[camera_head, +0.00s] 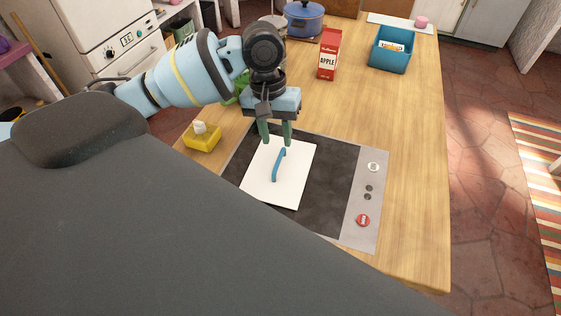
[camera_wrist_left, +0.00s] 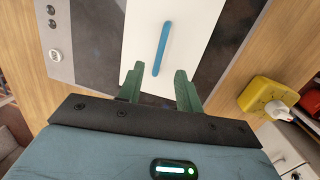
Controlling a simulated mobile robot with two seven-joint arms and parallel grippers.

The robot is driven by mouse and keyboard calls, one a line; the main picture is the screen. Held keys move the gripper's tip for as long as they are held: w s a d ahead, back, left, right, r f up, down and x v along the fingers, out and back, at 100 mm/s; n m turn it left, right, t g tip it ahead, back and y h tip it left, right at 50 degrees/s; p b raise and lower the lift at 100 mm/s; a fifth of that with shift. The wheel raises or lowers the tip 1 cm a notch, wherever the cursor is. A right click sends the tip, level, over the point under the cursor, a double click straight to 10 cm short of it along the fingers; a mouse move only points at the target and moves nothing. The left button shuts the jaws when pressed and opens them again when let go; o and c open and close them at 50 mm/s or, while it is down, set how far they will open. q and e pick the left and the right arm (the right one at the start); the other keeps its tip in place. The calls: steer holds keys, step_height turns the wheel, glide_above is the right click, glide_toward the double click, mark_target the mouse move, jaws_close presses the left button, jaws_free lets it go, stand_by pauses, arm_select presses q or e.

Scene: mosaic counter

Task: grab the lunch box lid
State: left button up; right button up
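The lunch box lid (camera_head: 262,178) is a flat white panel with a blue bar handle (camera_head: 279,164). It lies over the left part of the dark cooktop (camera_head: 330,185). My left gripper (camera_head: 276,142) is over the far edge of the lid, fingers pointing down, open and empty. In the left wrist view the two green fingers (camera_wrist_left: 158,84) are spread apart, with the blue handle (camera_wrist_left: 162,47) beyond them on the white lid (camera_wrist_left: 190,40). The fingers do not touch the handle. My right gripper is not in view.
A yellow container (camera_head: 202,137) with a white item sits left of the cooktop. A red apple carton (camera_head: 328,54), a blue bin (camera_head: 391,50) and a blue pot (camera_head: 304,19) stand farther back. The wooden counter (camera_head: 415,130) is clear on the right.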

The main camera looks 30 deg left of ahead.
mark_target(279, 158)
arm_select(q)
steer(key=shift+s+d+f, duration=0.15)
steer(key=shift+d+f, duration=0.05)
steer(key=shift+f, duration=0.7)
steer(key=shift+s+d+f, duration=0.15)
steer(key=shift+d+f, duration=0.05)
steer(key=shift+f, duration=0.65)
steer(key=shift+s+d+f, duration=0.15)
steer(key=shift+d+f, duration=0.05)
steer(key=shift+f, duration=0.7)
jaws_close()
